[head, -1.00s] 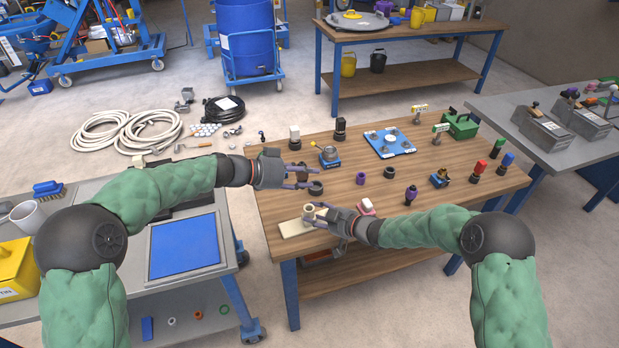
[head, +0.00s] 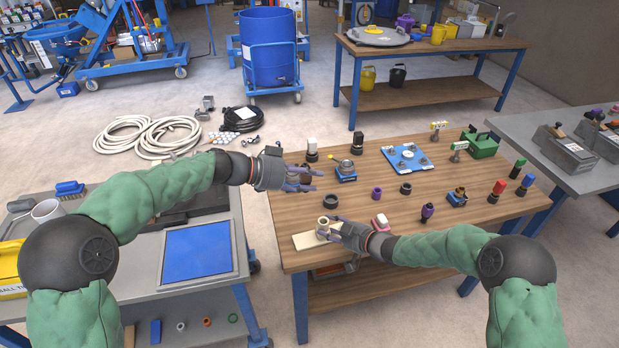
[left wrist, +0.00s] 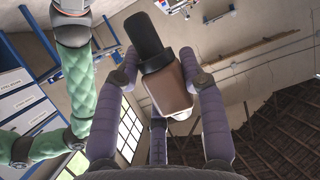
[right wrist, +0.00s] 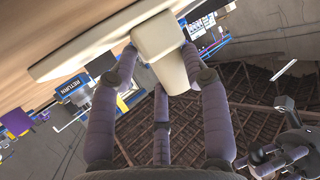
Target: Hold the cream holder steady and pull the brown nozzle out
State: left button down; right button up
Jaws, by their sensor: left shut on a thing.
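The cream holder (head: 322,228) stands upright on a cream base plate (head: 306,241) near the table's front left. My right gripper (head: 330,230) is around it, and in the right wrist view its fingers press on both sides of the holder (right wrist: 160,45). My left gripper (head: 308,180) is above and behind the holder, in the air. In the left wrist view it is shut on the brown nozzle (left wrist: 168,90), a brown block with a black collar and black tip. The nozzle is apart from the holder. In the head view my fingers mostly hide it.
Black rings (head: 331,202), a purple ring (head: 376,193) and a pink-and-white block (head: 380,221) stand near my grippers. A blue plate with fittings (head: 408,158) lies farther back. A grey cart with a blue panel (head: 198,250) stands to the left.

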pick_arm(q)
jog(key=shift+r, duration=0.1)
dwell(0.3)
jog(key=shift+r+p, duration=0.6)
jog(key=shift+p, duration=0.1)
pick_arm(e)
jog(key=shift+r, duration=0.55)
jog(key=o, duration=0.6)
jog(key=v, duration=1.2)
